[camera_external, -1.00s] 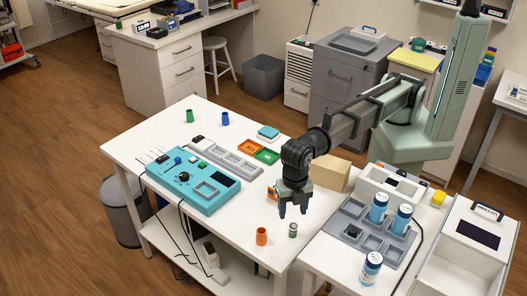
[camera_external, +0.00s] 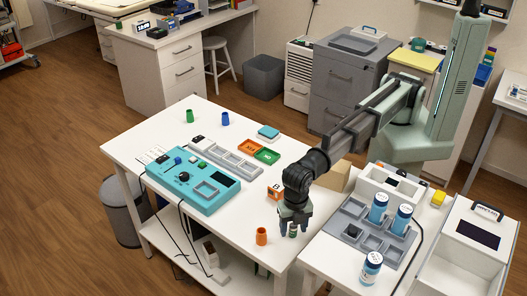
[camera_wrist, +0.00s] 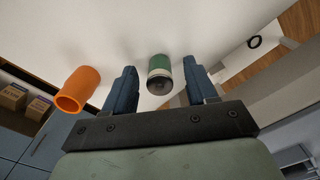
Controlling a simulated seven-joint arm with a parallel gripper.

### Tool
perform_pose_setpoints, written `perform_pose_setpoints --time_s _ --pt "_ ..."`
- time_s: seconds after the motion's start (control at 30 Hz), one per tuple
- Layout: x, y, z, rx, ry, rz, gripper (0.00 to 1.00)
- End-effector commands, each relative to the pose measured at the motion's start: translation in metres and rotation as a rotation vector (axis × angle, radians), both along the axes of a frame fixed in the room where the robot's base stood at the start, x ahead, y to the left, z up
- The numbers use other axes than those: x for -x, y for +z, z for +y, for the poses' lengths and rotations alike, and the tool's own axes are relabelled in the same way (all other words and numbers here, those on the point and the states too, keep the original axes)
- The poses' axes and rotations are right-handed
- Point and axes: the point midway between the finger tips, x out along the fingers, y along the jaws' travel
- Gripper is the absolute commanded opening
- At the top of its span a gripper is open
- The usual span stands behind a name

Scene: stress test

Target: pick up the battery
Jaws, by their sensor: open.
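The battery (camera_wrist: 159,74) is a small green cylinder with a pale band and a dark end. In the wrist view it stands on the white table between my two fingers, a little beyond the tips, with a gap on both sides. In the external view the battery (camera_external: 293,232) shows small below my gripper, near the table's front right edge. My gripper (camera_external: 294,229) is open and points down over it. In the wrist view my gripper (camera_wrist: 160,82) has both blue-grey fingers apart and empty.
An orange cup (camera_external: 261,236) stands left of the battery. A teal device box (camera_external: 193,182) lies farther left on the table. A grey tray (camera_external: 370,228) with white-and-blue jars (camera_external: 378,208) is to the right. A cardboard box (camera_external: 333,176) stands behind my gripper.

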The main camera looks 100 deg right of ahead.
Motion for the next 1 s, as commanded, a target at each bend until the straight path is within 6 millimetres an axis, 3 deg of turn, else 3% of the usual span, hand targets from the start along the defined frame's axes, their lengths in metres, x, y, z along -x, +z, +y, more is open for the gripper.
perform_pose_setpoints --time_s 0.17,0.73,1.0 --pt "-0.0001 0.0001 -0.0001 0.000 0.000 0.000 0.56" --pt "-0.0001 0.0004 -0.0001 0.000 0.000 0.000 0.01" --pt "-0.0001 0.0008 -0.0001 0.000 0.000 0.000 0.00"
